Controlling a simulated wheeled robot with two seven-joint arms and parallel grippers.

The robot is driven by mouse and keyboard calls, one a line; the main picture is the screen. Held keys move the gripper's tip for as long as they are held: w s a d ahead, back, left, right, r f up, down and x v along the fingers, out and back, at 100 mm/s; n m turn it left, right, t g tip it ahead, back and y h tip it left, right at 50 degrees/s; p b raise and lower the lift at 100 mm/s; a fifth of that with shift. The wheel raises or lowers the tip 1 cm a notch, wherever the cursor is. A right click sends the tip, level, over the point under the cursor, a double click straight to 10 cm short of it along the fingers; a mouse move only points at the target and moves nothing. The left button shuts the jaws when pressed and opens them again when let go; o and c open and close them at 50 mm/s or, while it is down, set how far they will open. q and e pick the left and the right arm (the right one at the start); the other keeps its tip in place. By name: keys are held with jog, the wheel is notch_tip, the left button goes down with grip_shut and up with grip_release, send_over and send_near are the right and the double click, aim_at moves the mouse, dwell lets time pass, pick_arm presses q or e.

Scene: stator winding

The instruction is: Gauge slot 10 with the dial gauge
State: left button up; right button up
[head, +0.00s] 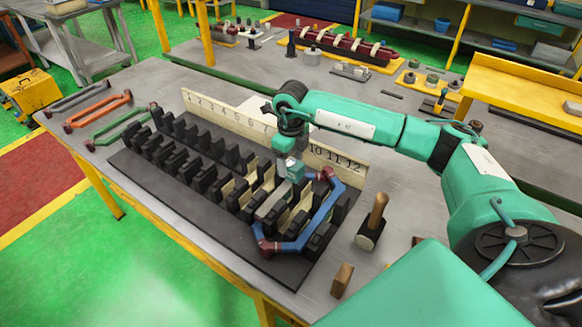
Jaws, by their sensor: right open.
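The black stator block (130,172) lies on the near bench with two rows of upright teeth. A cream number board (222,112) stands along its back edge. The 10 on the board (316,152) shows just right of my right wrist. My right gripper (291,172) points down over the right part of the block, in front of the board, and is open. A blue coil with dark red ends (327,213) lies across the teeth at the right, close beside the gripper. The wrist hides part of the board and slots. I cannot pick out the dial gauge. My left gripper is not in view.
Grey, orange (97,111) and green coils lie at the bench's left end. A wooden-handled tool (372,220) and a wooden block (342,280) stand right of the stator block. The back bench holds a dark red coil assembly (345,43) and small parts.

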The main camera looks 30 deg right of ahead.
aim_at(291, 163)
notch_tip(291, 163, up, 11)
jog(key=b, duration=0.2)
jog(key=shift+r, duration=0.2)
jog(key=shift+o, duration=0.5)
dwell(1.3)
